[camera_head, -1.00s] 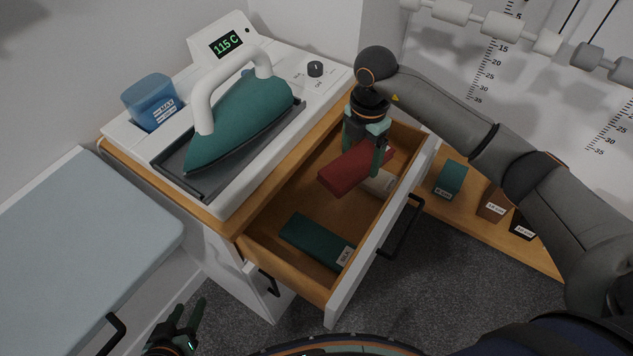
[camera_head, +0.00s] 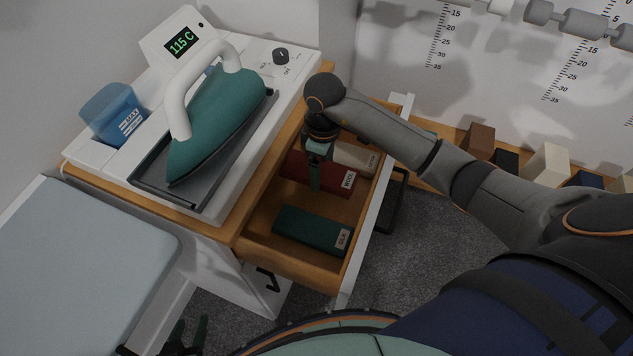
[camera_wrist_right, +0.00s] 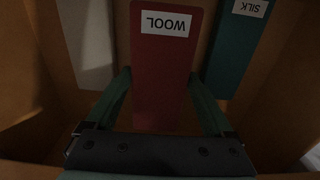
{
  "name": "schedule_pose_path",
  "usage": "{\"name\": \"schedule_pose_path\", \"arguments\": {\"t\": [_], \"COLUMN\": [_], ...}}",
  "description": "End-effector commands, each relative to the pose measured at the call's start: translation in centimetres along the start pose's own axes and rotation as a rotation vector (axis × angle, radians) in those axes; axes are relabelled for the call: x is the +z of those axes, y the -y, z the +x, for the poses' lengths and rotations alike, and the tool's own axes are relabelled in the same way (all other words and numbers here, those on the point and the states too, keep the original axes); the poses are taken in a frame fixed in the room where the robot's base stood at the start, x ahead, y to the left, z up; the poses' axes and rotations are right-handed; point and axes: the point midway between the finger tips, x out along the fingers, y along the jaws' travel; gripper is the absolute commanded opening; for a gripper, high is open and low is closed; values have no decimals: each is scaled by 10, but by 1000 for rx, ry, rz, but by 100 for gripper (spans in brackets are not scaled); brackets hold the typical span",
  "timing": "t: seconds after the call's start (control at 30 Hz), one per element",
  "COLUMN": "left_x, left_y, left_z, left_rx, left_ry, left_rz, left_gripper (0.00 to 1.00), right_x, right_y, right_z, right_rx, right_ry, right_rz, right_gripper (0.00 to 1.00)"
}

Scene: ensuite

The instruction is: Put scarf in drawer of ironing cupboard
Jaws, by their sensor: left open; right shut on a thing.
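The folded red scarf (camera_head: 336,179), labelled WOOL, is inside the open drawer (camera_head: 365,238), low between a teal silk bundle (camera_head: 310,230) and a cream bundle (camera_head: 352,157). My right gripper (camera_head: 314,182) reaches down into the drawer and is shut on the scarf. In the right wrist view the scarf (camera_wrist_right: 158,85) lies between my two green fingers (camera_wrist_right: 160,78). Whether it touches the drawer floor is hard to tell. My left gripper (camera_head: 187,337) is open and empty at the bottom edge, partly cut off.
A teal iron (camera_head: 215,115) sits on its station on the cupboard top, beside a blue water tank (camera_head: 113,115). The display (camera_head: 181,42) reads 115 C. A pale ironing board (camera_head: 85,270) is at the left. Several small blocks (camera_head: 478,140) stand on a shelf at the right.

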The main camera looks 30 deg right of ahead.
Motion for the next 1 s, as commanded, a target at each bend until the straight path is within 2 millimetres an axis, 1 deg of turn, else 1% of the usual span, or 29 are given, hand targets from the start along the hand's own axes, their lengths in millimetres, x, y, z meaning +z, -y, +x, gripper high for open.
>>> {"name": "schedule_pose_path", "arguments": {"t": [0.03, 0.27, 0.43, 0.5, 0.7, 0.83, 0.87, 0.97, 1.0], "left_x": [0, 0, 1, 1, 1, 2, 2, 2, 2], "left_y": [0, -1, -2, -3, -3, -3, -3, -3, -3], "left_z": [1, 2, 4, 4, 4, 5, 5, 5, 5], "left_rx": [1, 3, 7, 8, 8, 9, 9, 9, 9], "left_ry": [-1, -1, -1, -1, 0, 0, 1, 2, 2], "left_rz": [0, 1, 1, 1, 1, 1, 1, 1, 1], "left_gripper": [50, 50, 50, 50, 50, 50, 50, 50, 50], "right_x": [0, 0, 0, -1, -1, -1, -1, -1, -1], "right_y": [0, 1, 0, 0, 0, 0, 0, 0, 0], "right_z": [8, 27, 51, 54, 54, 58, 58, 57, 57], "right_rx": [0, -2, -1, 0, 0, 0, 0, 0, 0], "right_ry": [1, 0, 0, -1, -2, -2, -2, -2, -2], "right_rz": [-1, -3, -2, -3, -4, -4, -4, -4, -4], "right_gripper": [18, 18, 18, 18, 18, 18, 89, 100, 100]}}
